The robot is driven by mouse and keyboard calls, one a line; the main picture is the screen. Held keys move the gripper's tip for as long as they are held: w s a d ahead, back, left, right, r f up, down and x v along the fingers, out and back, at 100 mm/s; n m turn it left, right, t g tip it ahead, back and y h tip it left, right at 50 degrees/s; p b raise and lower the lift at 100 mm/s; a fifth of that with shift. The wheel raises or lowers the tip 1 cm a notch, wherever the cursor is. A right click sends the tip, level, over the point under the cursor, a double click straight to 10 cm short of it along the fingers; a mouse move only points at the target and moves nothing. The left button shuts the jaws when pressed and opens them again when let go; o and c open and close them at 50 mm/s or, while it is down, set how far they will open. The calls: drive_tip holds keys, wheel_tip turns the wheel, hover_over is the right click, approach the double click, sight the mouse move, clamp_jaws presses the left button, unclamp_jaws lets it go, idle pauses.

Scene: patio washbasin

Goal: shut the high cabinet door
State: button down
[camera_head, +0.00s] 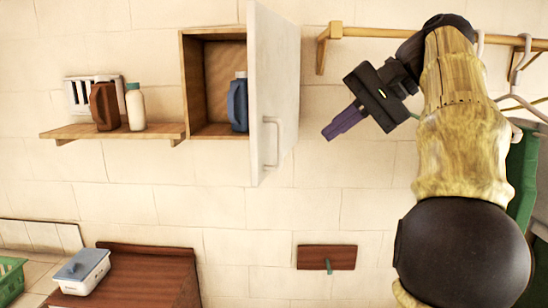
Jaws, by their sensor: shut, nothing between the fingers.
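The high cabinet (209,82) is a wooden box on the wall, left of centre. Its white door (272,90) stands open, hinged on the cabinet's right side and swung out toward me. A pale bar handle (271,144) is on the door's lower part. A blue jug (237,104) stands inside the cabinet, partly hidden by the door. My gripper (328,134) is to the right of the door, with a clear gap between them in the picture. Its purple fingers are shut and empty, pointing down and left.
A wooden shelf (110,132) left of the cabinet holds a brown jug (104,106) and a white bottle (134,107). A wooden rail (390,33) with hangers (519,58) is behind my arm.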

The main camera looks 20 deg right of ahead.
sight(259, 169)
drive_tip(key=shift+w+a+r+x, duration=0.15)
drive_tip(key=shift+a+r+x, duration=0.15)
drive_tip(key=shift+x, duration=1.85)
drive_tip(key=shift+w+a+r+x, duration=0.15)
drive_tip(key=shift+a+r+x, duration=0.2)
drive_tip(key=shift+x, duration=1.8)
drive_tip(key=shift+w+a+r+x, duration=0.2)
drive_tip(key=shift+r+x, duration=0.15)
drive_tip(key=shift+x, duration=1.8)
drive_tip(key=shift+w, duration=0.1)
